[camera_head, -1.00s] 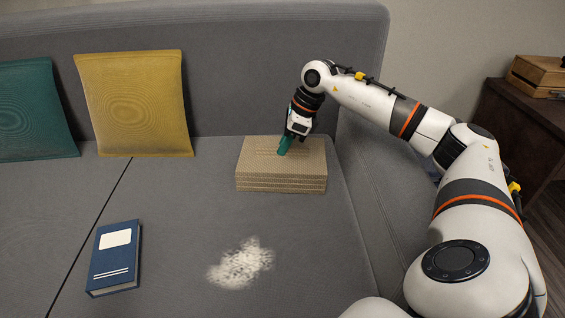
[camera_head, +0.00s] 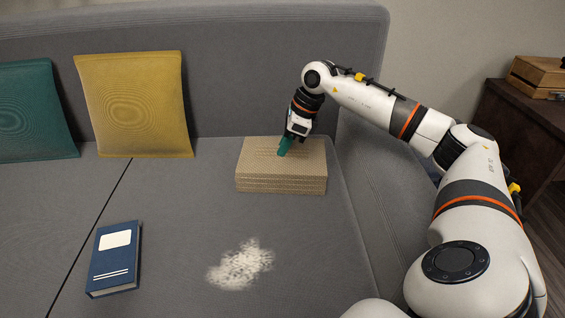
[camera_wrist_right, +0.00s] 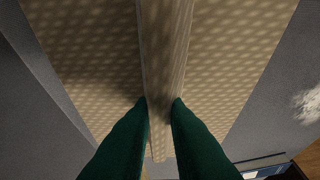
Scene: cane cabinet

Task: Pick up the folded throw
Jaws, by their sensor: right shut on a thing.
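The folded throw (camera_head: 282,180) is a tan, patterned, layered block lying on the right seat of the grey sofa. My right gripper (camera_head: 284,147) reaches down onto its top from behind. In the right wrist view, the two green fingertips (camera_wrist_right: 161,104) are shut on a raised ridge of the throw (camera_wrist_right: 205,70), one finger on each side. The throw appears to rest on the seat; I cannot see any gap under it. My left gripper is not in view.
A blue book (camera_head: 115,258) and a white speckled patch (camera_head: 240,264) are on the seat in front. A yellow cushion (camera_head: 134,104) and a teal cushion (camera_head: 36,108) lean on the backrest. The sofa's armrest (camera_head: 375,190) is right of the throw. A wooden crate (camera_head: 540,75) stands on a dark cabinet.

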